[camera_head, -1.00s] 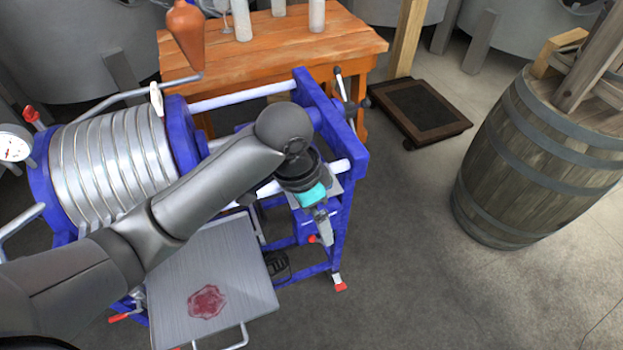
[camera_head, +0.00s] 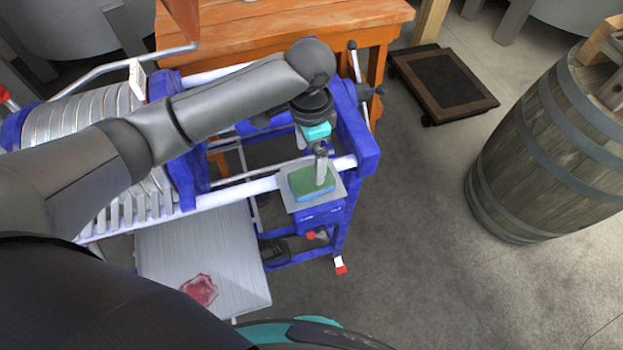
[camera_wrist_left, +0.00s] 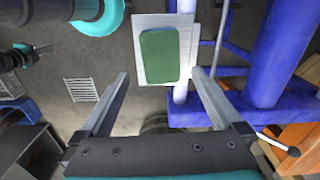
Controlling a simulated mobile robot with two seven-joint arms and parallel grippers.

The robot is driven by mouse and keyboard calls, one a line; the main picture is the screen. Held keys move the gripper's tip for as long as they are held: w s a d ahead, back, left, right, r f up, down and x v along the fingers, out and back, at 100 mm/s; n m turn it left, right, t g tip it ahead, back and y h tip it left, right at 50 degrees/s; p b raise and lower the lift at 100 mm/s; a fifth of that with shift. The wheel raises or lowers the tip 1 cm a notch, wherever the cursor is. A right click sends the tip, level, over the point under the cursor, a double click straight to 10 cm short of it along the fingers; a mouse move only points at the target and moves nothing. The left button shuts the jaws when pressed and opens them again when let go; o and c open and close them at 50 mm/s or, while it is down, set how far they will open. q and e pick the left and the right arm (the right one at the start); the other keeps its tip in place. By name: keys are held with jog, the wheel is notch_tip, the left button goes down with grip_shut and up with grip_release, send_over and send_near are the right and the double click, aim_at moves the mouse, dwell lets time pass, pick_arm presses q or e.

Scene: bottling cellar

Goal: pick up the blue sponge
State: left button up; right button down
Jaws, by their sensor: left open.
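The sponge (camera_head: 312,183) lies flat on a small pale metal plate (camera_head: 291,206) at the right end of the blue-framed press. Its top is green, with a thin blue edge showing below. In the left wrist view the sponge (camera_wrist_left: 159,56) appears as a green rounded rectangle, just beyond the fingertips. My left gripper (camera_head: 320,168) points down over the sponge and hides part of it. In the left wrist view the left gripper (camera_wrist_left: 160,77) is open, with nothing between its fingers. I cannot tell the exact gap above the sponge.
The blue press frame (camera_head: 358,140) and its white rails surround the plate. A tray (camera_head: 215,255) with a red stain is at lower left. An orange wooden table (camera_head: 270,35), a dark low platform (camera_head: 445,82) and a barrel (camera_head: 550,150) stand beyond.

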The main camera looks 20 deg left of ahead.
aim_at(309, 179)
pick_arm(q)
notch_tip(309, 179, down, 3)
jog(key=shift+f, duration=0.15)
jog(key=f, duration=0.3)
jog(key=shift+a+f, duration=0.2)
jog(key=shift+f, duration=0.15)
jog(key=shift+f+b, duration=0.3)
jog(key=shift+f, duration=0.1)
pick_arm(e)
jog(key=shift+w+f, duration=0.25)
jog(key=shift+w, duration=0.75)
pick_arm(q)
jog(key=shift+c, duration=0.7)
jog(key=c, duration=1)
pick_arm(e)
jog(key=shift+s, duration=0.1)
pick_arm(q)
jog(key=shift+r, duration=0.15)
